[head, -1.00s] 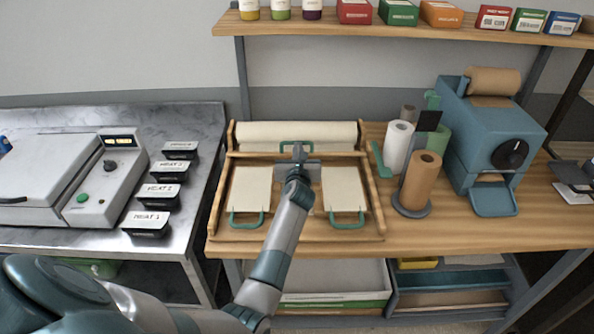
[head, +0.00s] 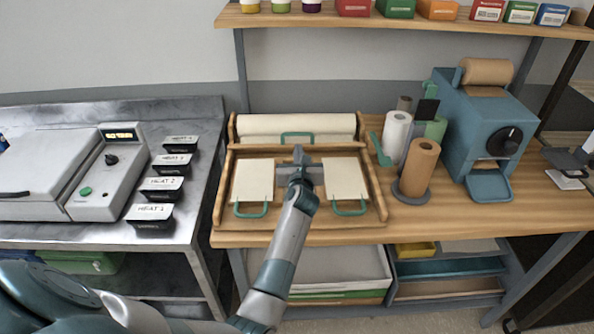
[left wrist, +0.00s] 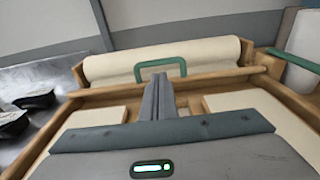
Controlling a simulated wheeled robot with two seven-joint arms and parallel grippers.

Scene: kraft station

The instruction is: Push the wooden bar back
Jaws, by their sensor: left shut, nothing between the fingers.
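The wooden bar (head: 255,149) runs across the wooden tray frame (head: 377,200), just in front of the cream paper roll (head: 265,126). A green handle (head: 297,134) stands behind the middle of the bar. My left gripper (head: 299,153) is shut and empty, reaching over the tray to the bar's middle. In the left wrist view its fingers (left wrist: 158,84) point at the bar (left wrist: 220,76) and hide its middle; I cannot tell whether they touch it. The green handle (left wrist: 160,67) shows beyond the fingertips. My right gripper is not in view.
Two cream sheets, left (head: 253,180) and right (head: 344,178), with green handles lie in the tray on both sides of my arm. Paper rolls (head: 396,137) and a blue dispenser (head: 490,130) stand to the right. A shelf (head: 400,24) hangs above.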

